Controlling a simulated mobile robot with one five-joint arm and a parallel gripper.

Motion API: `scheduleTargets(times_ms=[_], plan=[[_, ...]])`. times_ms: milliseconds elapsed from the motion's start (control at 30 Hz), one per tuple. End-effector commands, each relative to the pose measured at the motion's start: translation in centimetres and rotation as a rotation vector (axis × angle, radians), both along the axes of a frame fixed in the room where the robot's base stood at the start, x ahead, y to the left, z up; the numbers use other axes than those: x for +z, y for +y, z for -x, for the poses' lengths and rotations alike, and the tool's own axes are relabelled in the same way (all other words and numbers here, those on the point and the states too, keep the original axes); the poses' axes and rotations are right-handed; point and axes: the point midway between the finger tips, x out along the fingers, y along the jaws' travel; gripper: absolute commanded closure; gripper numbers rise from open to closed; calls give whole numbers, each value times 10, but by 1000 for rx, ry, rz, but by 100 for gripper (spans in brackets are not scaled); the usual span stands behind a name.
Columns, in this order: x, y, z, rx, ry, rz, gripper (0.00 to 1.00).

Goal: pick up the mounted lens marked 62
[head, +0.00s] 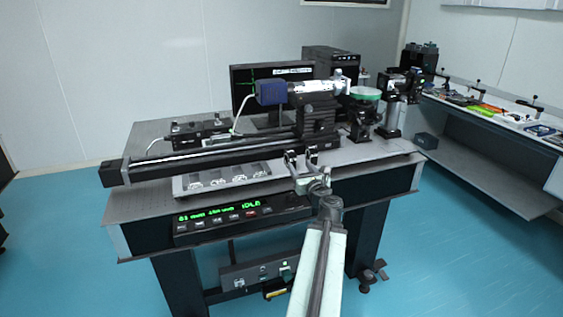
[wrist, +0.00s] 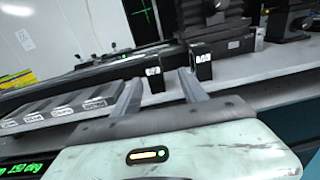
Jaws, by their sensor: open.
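Two small black mounts with white labels stand side by side at the table's front right edge. In the wrist view, the left mount (wrist: 153,82) appears between my fingertips, beyond them. The right mount (wrist: 203,69) is just right of my right finger. The labels are too blurred to read surely, so I cannot tell which mount is marked 62. My gripper (wrist: 160,77) is open and empty, with its two grey fingers pointing toward the mounts. In the head view my gripper (head: 303,169) is at the table's front edge, partly covering the mounts' area.
A grey tray (head: 178,187) with labelled slots lies left of my gripper. A long black rail (head: 215,154) and a dark stage (head: 319,122) stand behind. A control box with green digits (head: 240,214) is under the front edge. Open floor lies at the right.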

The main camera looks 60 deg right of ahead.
Motion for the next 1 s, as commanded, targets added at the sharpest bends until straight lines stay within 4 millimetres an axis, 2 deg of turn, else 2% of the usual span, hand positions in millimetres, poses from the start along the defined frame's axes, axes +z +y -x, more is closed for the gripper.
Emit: scheduleTargets(times_ms=[200, 367, 633, 867, 900, 1000], plan=[[1, -10, -30, 17, 2, 1, 49], [1, -8, -39, 26, 3, 2, 49], [2, -34, -77, 32, 3, 3, 49], [2, -35, -80, 31, 3, 3, 49], [2, -35, -80, 31, 3, 3, 55], [2, -35, -80, 31, 3, 3, 82]])
